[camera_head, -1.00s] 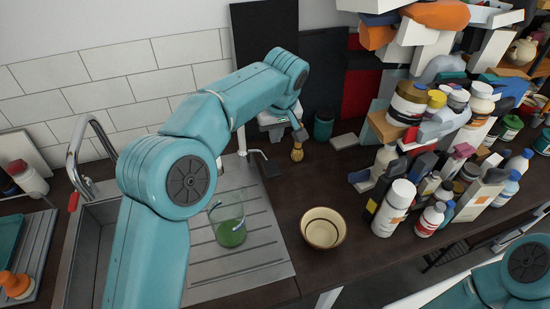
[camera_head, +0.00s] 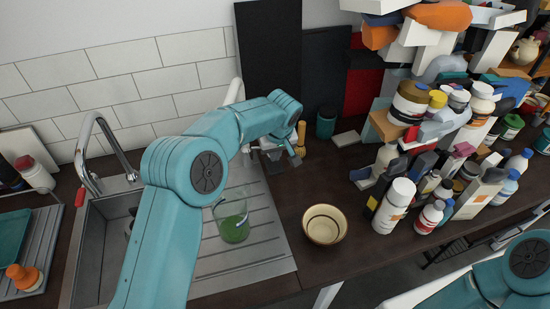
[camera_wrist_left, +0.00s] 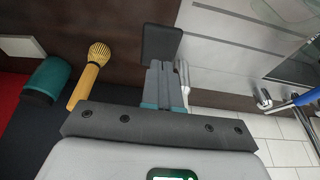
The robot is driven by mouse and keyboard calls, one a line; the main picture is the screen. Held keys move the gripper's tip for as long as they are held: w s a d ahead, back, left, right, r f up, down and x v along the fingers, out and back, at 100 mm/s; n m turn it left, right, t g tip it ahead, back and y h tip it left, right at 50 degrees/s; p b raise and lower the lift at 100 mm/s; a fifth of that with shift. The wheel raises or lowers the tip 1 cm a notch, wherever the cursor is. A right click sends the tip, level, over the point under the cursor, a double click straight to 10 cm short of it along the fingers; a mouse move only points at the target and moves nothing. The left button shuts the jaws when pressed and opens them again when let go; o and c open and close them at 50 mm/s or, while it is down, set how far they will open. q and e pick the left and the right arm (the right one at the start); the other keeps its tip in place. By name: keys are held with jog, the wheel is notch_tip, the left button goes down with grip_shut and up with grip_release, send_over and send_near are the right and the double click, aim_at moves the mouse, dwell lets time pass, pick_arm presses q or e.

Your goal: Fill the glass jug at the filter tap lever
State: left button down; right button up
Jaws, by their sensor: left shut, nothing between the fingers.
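The clear glass jug (camera_head: 232,222) stands upright on the ribbed metal draining board, with green in its lower part. The jug's handle is hard to make out. A dark flat paddle, apparently the filter tap lever (camera_head: 272,157), is at the far edge of the board, beyond the jug; it also shows in the left wrist view (camera_wrist_left: 160,43). My left gripper (camera_head: 287,153) is shut and empty beside it. In the left wrist view the closed fingers (camera_wrist_left: 165,72) point at the paddle; contact cannot be told. My right gripper is out of view.
A cream bowl (camera_head: 324,224) is right of the board (camera_head: 245,270). The sink tap (camera_head: 86,150) is at left. Several bottles and boxes crowd the right side.

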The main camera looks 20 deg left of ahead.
aim_at(275, 166)
pick_arm(q)
notch_tip(275, 166, down, 2)
jog(key=shift+d+f, duration=0.1)
jog(key=shift+f+p, duration=0.3)
jog(key=shift+f, duration=0.2)
